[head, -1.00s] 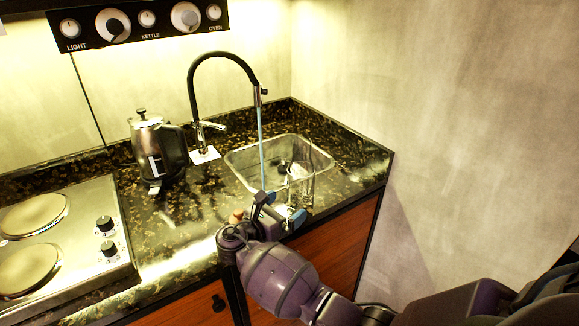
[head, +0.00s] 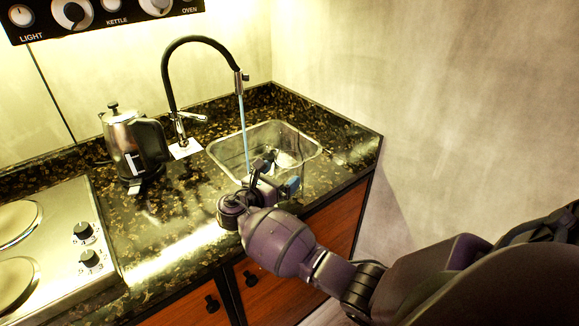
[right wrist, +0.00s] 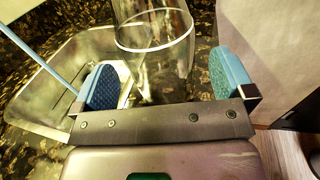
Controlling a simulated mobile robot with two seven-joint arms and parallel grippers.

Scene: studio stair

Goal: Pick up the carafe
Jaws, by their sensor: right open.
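The carafe is a clear glass vessel, plain in the right wrist view (right wrist: 153,42) with its round rim toward the camera. It stands at the front right part of the sink (head: 226,152); in the head view its outline is faint against the sink and partly hidden by my gripper. My right gripper (head: 275,176) is open at the sink's front edge. In the right wrist view its two blue pads (right wrist: 167,82) are wide apart, with the carafe ahead and between them. Contact cannot be seen. My left gripper is not in view.
A black tap (head: 170,85) pours a thin stream of water (head: 243,125) into the sink. A steel kettle (head: 122,140) stands left of it. A hob (head: 55,235) lies at far left. The counter (head: 165,220) before the kettle is clear. A wall (head: 450,110) rises at right.

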